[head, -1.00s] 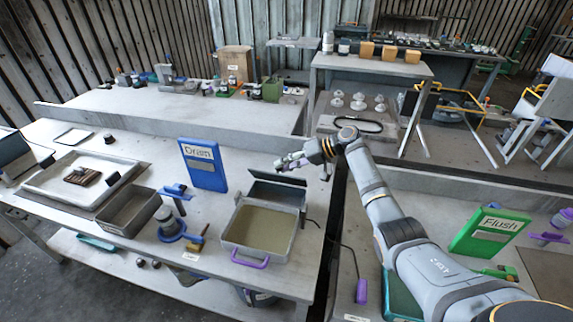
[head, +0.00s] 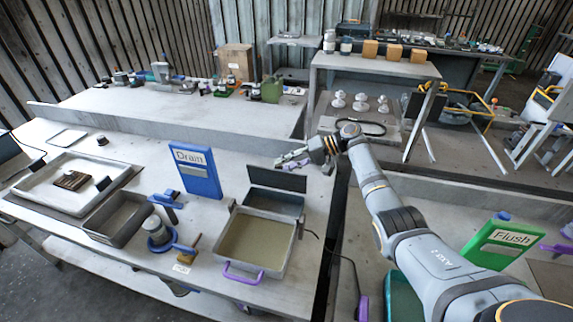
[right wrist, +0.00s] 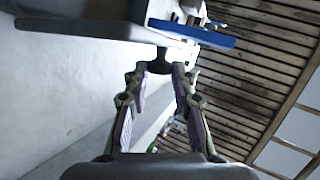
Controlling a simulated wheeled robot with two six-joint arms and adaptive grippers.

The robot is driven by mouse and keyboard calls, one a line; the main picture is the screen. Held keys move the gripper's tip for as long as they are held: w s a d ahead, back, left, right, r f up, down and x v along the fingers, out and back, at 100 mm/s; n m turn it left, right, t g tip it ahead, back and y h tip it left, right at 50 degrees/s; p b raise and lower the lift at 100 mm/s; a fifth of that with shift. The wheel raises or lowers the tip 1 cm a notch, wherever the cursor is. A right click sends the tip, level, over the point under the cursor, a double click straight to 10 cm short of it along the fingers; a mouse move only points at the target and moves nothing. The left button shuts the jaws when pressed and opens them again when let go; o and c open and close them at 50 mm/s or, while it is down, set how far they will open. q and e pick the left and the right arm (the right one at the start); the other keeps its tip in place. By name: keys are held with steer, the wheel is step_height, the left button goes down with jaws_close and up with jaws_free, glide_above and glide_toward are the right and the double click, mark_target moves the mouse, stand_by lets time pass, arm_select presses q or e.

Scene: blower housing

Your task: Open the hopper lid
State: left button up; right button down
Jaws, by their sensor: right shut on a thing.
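The hopper (head: 274,201) is a dark grey box on the left bench, behind the shallow tray of beige material. Its dark lid (head: 277,178) is raised at a steep tilt along the far side, with the opening showing below it. My right gripper (head: 287,158) is at the lid's upper edge, its arm coming in from the right. In the right wrist view its fingers (right wrist: 160,80) close in on a small dark part (right wrist: 160,66), seemingly the lid's knob; the join to the lid is hard to make out. My left gripper is not in view.
A blue Drain sign (head: 196,172) stands left of the lid. The beige-filled tray (head: 257,238) with a purple handle (head: 240,275) is in front. A grey bin (head: 118,220) and a blue-based fitting (head: 157,236) lie further left. A green Flush sign (head: 503,240) stands at right.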

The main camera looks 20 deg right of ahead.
steer(key=shift+f, duration=0.1)
steer(key=c, duration=1.1)
jaws_free()
steer(key=shift+w+f, duration=0.1)
steer(key=shift+w, duration=0.05)
steer(key=shift+d+r, duration=0.2)
steer(key=v, duration=1.1)
steer(key=shift+d+r, duration=0.1)
steer(key=shift+d, duration=0.2)
